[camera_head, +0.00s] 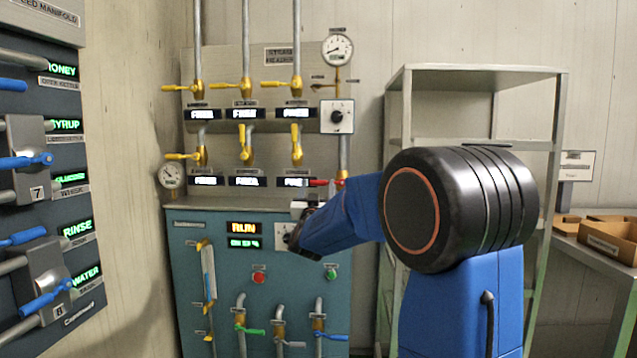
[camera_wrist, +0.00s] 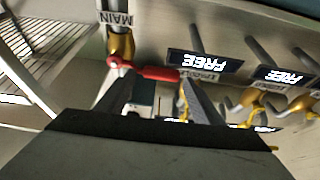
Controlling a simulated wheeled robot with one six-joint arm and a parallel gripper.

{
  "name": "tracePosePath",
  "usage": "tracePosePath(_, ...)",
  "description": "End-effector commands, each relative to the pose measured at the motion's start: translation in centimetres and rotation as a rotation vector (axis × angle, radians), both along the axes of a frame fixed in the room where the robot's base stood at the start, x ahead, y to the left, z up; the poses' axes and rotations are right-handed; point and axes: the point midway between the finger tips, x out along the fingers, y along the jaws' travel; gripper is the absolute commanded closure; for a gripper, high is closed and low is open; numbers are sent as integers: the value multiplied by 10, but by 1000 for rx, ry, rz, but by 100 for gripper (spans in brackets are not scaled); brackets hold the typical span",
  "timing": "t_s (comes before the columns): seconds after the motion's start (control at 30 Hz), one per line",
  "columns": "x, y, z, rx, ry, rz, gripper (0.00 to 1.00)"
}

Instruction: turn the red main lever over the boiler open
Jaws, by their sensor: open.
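The red main lever (camera_head: 321,183) sticks out sideways to the left from a brass valve (camera_head: 341,177) on the vertical pipe over the boiler panel. In the wrist view, which looks upside down, the red lever (camera_wrist: 150,72) runs across from its brass body (camera_wrist: 121,45), beside a MAIN label (camera_wrist: 116,18).
Yellow-handled valves (camera_head: 245,150) and FREE displays (camera_head: 244,181) fill the panel to the left. A pressure gauge (camera_head: 337,49) and a black knob (camera_head: 337,117) sit above the lever. A metal shelf (camera_head: 470,78) stands to the right. Blue-handled valves (camera_head: 25,160) line the left wall.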

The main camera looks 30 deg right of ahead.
Motion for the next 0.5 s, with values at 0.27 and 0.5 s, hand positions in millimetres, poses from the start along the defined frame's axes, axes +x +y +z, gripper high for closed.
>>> tracePosePath(0.27,25,-17,12,1,1,-1,39)
tracePosePath(0.5,30,-20,15,1,1,0,39)
